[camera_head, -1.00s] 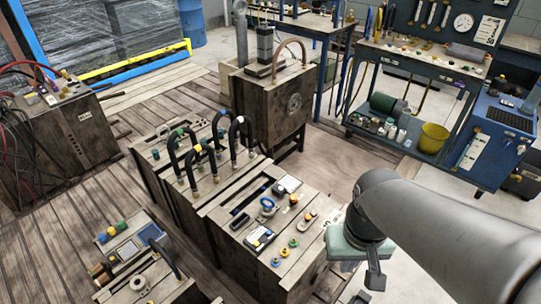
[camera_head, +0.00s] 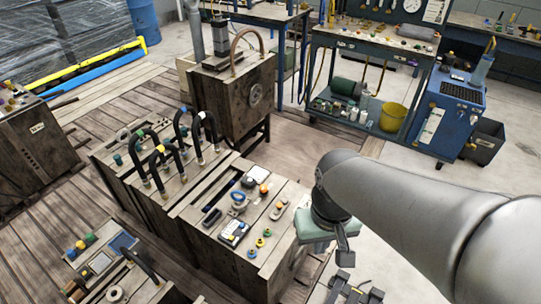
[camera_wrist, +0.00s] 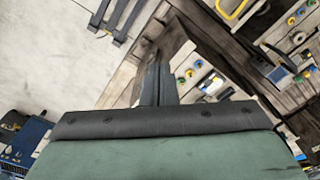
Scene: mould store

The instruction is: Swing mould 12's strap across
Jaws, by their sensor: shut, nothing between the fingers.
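My gripper (camera_head: 343,257) is shut and empty, pointing down beside the right end of the central wooden mould block (camera_head: 262,203). In the wrist view my gripper's dark fingers (camera_wrist: 158,88) are together, with nothing between them. The central block's top carries knobs, a blue ring (camera_head: 239,200) and a small keypad device (camera_head: 234,233). Black arched hoses (camera_head: 182,140) stand on the adjoining block. I cannot make out a number 12 on any mould, nor pick out its strap for certain. My arm hides the floor to the right.
A nearer block with a hose (camera_head: 146,264) is at the bottom left. A tall wooden block (camera_head: 235,95) stands behind. A workbench with a yellow bucket (camera_head: 393,116) and a blue cabinet (camera_head: 446,115) are at the back right. Pale floor between is mostly clear.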

